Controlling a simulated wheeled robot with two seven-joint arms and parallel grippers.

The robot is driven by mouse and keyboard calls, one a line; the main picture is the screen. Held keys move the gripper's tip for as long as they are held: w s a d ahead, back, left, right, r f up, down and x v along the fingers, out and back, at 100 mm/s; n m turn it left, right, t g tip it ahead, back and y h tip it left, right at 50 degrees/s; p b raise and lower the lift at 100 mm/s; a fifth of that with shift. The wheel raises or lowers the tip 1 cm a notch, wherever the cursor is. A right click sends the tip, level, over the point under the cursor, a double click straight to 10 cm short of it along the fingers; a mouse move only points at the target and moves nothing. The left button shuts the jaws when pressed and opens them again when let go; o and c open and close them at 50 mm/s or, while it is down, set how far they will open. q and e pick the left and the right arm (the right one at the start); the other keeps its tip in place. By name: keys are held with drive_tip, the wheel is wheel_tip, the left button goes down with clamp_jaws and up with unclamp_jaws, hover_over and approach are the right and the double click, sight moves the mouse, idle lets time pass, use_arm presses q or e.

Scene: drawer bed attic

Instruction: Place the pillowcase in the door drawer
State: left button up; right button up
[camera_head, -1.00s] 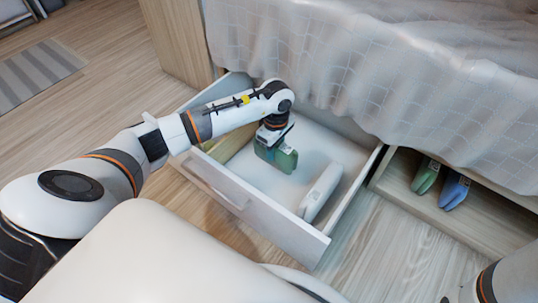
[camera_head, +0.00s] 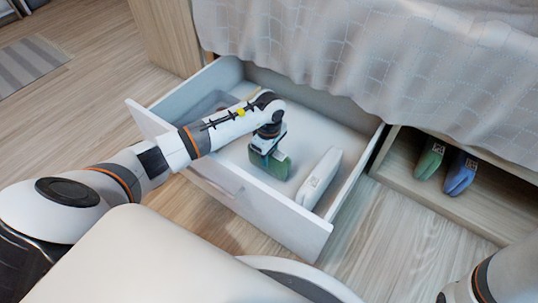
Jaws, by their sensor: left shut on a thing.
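The white drawer (camera_head: 318,227) is pulled out from under the bed. My left gripper (camera_head: 267,150) is down inside it, shut on a green folded packet (camera_head: 276,165), which may be the pillowcase. The packet hangs low and upright in the middle of the drawer; I cannot tell whether it touches the bottom. A white packet (camera_head: 320,178) stands in the drawer to its right, a small gap apart. My forearm hides part of the drawer's left side. My right gripper is out of view; only part of that arm shows at lower right.
A grey item (camera_head: 207,106) lies at the drawer's left end, partly hidden by my arm. An open wooden compartment (camera_head: 408,185) right of the drawer holds another green packet (camera_head: 430,160) and a blue packet (camera_head: 460,174). A pale grid-patterned bed cover (camera_head: 370,60) hangs above the drawer.

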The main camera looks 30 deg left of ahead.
use_arm(q)
drive_tip(key=shift+f, duration=0.2)
drive_tip(key=o, duration=1)
drive_tip(key=shift+o, duration=0.2)
drive_tip(key=shift+r, duration=0.1)
